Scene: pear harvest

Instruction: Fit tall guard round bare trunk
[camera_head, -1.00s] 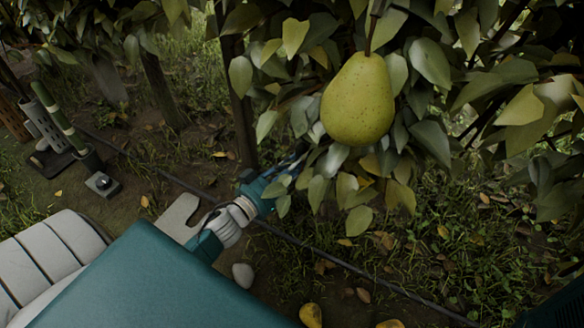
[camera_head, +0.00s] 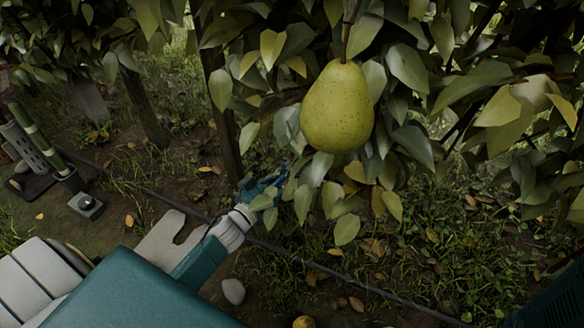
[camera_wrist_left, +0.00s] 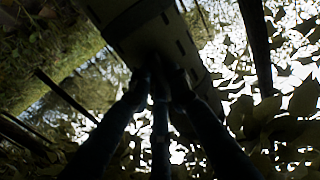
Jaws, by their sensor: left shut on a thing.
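My left gripper (camera_head: 275,180) reaches in from the lower left and is partly hidden behind leaves. In the left wrist view its dark fingers (camera_wrist_left: 160,85) are shut on a pale, slotted guard (camera_wrist_left: 158,42), which extends past the top edge. In the head view the held guard is hidden by foliage. A bare, dark trunk (camera_head: 222,105) stands upright just left of and behind the gripper. From these views I cannot tell whether the guard touches or surrounds any trunk. My right gripper is not in view.
A large pear (camera_head: 337,107) and dense leaves hang before the gripper. A thin hose (camera_head: 330,270) crosses the ground. A pale stone (camera_head: 233,291) lies below my arm. Another trunk (camera_head: 146,105) and a stand with a perforated tube (camera_head: 35,150) are at left.

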